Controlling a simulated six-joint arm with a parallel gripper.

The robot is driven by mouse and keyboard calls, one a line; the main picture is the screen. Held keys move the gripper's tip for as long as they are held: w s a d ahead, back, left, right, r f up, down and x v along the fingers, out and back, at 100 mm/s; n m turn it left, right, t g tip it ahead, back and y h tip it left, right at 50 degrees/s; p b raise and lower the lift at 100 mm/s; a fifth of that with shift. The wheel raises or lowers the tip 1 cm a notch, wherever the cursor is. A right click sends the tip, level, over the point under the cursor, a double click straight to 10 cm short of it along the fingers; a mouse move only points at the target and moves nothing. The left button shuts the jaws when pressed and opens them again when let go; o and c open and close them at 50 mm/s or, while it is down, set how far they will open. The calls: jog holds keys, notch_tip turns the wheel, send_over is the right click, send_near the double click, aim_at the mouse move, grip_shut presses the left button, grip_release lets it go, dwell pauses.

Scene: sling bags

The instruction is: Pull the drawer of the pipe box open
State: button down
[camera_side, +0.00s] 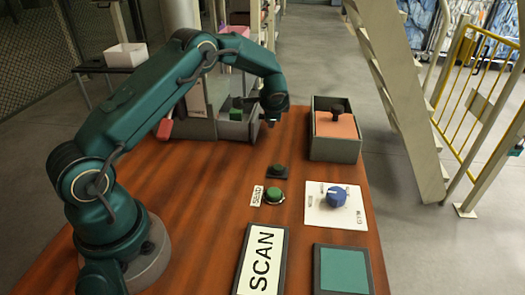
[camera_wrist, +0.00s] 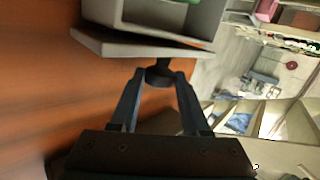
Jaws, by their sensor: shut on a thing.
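The drawer (camera_side: 240,132) is a grey open-topped tray at the back of the table in the side view, with a green block (camera_side: 236,114) in it. Its walls also show at the top of the wrist view, with a wide grey front panel (camera_wrist: 140,45). A dark round knob (camera_wrist: 160,76) sticks out from that panel. My gripper (camera_wrist: 158,84) is shut on the knob, with one finger on each side of it. In the side view my gripper (camera_side: 272,117) is at the drawer's right end, and the knob is hidden there. My arm hides part of the box behind the drawer.
A green button (camera_side: 275,195), a dark button (camera_side: 277,171), a blue dial (camera_side: 337,196), a SCAN sign (camera_side: 261,262) and a green pad (camera_side: 342,268) lie nearer. Bare tabletop lies between.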

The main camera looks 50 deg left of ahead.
jog(key=shift+d, duration=0.15)
jog(key=shift+w+d, duration=1.05)
jog(key=shift+w, duration=0.2)
jog(key=shift+w+d+f, duration=0.1)
jog(key=shift+w+d, duration=0.35)
jog(key=shift+d, duration=0.1)
jog(key=shift+c, duration=2)
grip_release()
jog(key=shift+v, duration=2.65)
